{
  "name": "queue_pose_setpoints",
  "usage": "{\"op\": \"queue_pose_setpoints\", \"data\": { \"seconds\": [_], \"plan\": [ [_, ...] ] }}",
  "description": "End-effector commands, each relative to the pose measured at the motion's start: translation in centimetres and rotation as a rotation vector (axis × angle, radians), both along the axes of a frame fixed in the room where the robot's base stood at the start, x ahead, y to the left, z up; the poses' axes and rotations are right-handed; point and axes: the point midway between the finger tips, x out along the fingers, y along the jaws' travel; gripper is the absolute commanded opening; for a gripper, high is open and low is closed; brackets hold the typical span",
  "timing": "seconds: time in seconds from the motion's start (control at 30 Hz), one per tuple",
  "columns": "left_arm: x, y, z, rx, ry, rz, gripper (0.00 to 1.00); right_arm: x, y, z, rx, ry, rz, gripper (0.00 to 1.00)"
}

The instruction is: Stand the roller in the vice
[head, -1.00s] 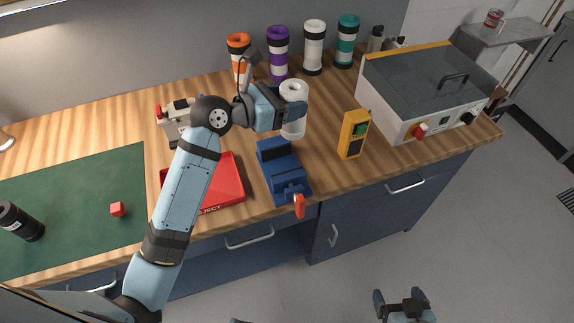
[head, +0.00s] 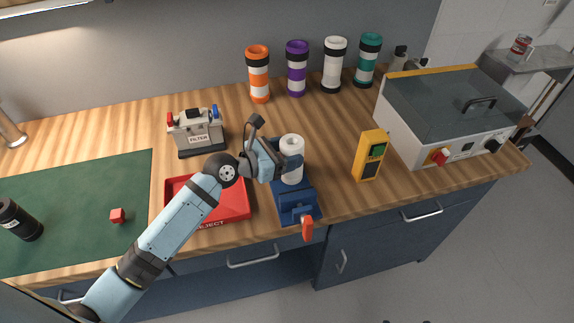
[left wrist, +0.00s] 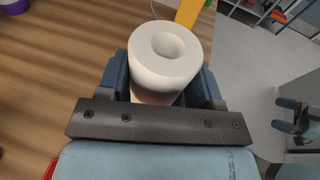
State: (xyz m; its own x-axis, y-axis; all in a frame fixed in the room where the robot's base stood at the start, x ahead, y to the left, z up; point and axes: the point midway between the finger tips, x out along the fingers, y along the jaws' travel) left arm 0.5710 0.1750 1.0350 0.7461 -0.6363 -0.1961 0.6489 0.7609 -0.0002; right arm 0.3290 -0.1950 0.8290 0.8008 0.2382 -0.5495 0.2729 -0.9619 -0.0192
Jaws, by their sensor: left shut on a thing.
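The white roller (head: 292,147), a hollow cylinder, is upright in the head view. My left gripper (head: 288,163) is shut around it from the left side. In the left wrist view the roller (left wrist: 165,62) sits between the two blue fingers (left wrist: 162,82), its open top end facing the camera. The blue vice (head: 297,208) with an orange-red handle stands at the bench front, directly under and around the roller. My right gripper (left wrist: 292,103) is away from the bench, fingers apart.
A red reject tray (head: 237,208) lies left of the vice, under my left arm. A filter box (head: 197,133) stands behind it. A yellow meter (head: 370,156) and a glass-lidded machine (head: 440,110) are to the right. Several coloured tubes (head: 297,70) line the back.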

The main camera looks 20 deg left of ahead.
Motion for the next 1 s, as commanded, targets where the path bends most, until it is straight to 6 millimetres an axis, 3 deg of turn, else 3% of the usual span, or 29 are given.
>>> {"op": "queue_pose_setpoints", "data": {
  "seconds": [0.27,0.67,0.7,0.8,1.0],
  "plan": [
    [0.0,0.0,-3.9,0.001,0.002,0.000,0.28,0.0,0.0,-0.9,-0.002,0.000,0.001,0.89],
    [0.0,0.0,-4.4,0.001,0.001,0.000,0.28,-0.1,0.2,-0.9,0.001,0.001,0.005,0.89],
    [0.0,0.0,-4.5,0.002,0.001,0.000,0.62,-0.1,0.2,-0.9,0.001,0.001,0.005,0.89],
    [0.0,0.0,-4.4,0.002,0.001,0.000,0.85,-0.1,0.2,-0.9,0.001,0.001,0.005,0.89],
    [0.0,0.0,-4.4,0.002,0.001,0.000,0.85,-0.1,0.2,-0.9,0.001,0.001,0.005,0.89]
  ]
}}
